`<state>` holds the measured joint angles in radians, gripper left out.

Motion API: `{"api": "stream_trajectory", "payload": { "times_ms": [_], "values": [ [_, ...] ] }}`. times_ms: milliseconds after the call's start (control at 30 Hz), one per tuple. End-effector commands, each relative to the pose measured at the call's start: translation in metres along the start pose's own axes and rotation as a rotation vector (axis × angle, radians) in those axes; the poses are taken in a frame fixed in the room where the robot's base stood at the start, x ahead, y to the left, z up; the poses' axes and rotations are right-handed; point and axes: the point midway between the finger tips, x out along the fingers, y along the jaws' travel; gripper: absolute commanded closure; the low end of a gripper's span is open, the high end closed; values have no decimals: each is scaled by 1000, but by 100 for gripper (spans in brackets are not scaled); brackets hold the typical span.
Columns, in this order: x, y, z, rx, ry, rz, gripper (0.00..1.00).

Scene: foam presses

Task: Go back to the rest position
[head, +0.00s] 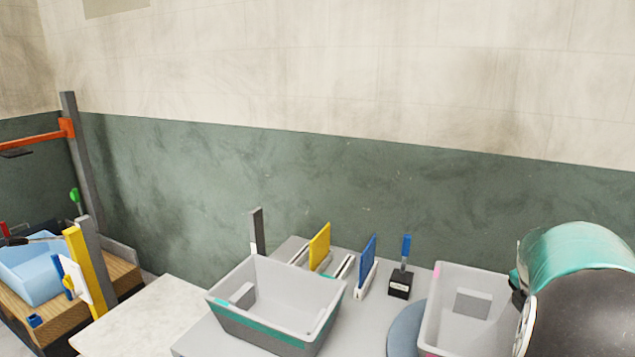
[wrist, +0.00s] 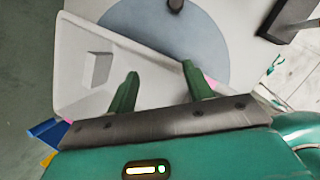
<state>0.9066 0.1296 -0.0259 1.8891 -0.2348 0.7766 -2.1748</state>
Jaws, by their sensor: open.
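My gripper (wrist: 158,82) shows in the wrist view with its two green fingers spread apart and nothing between them. Its fingers are over a pale bin (wrist: 75,45) with a grey block (wrist: 97,69) inside. I cannot tell how high the fingers are above the bin. In the head view, my teal and black arm covers the right side, next to the same bin (head: 430,310) with its grey block (head: 472,303). The gripper fingers are hidden in the head view.
A grey bin with a green stripe (head: 262,326) stands on the grey table. Behind it are a yellow panel (head: 320,246), a blue panel (head: 366,262) and a black block with a blue handle (head: 400,284). A round blue-grey disc (head: 404,332) lies beside the pale bin. A press with a blue tub (head: 30,270) stands left.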

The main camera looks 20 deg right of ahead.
Motion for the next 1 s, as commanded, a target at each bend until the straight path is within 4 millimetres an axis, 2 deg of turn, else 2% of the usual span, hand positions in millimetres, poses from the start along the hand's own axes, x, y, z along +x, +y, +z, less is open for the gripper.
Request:
{"api": "stream_trajectory", "payload": {
  "times_ms": [33, 133, 267, 367, 500, 567, 700, 800, 900, 1000],
  "values": [
    [-21, 12, -26, 59, 8, 33, 49],
    [-55, 27, -74, 217, 42, 83, 49],
    [-95, 33, -136, 421, 106, 135, 49],
    [-123, 30, -182, 574, 168, 159, 49],
    [-157, 14, -243, 785, 270, 172, 49],
    [-170, 4, -267, 873, 316, 166, 49],
    [-194, -26, -319, 1076, 429, 129, 49],
    [-206, -50, -350, 1213, 507, 81, 49],
    [-213, -72, -372, 1324, 565, 28, 49],
    [-215, -85, -385, 1398, 598, -13, 49]
  ]
}}
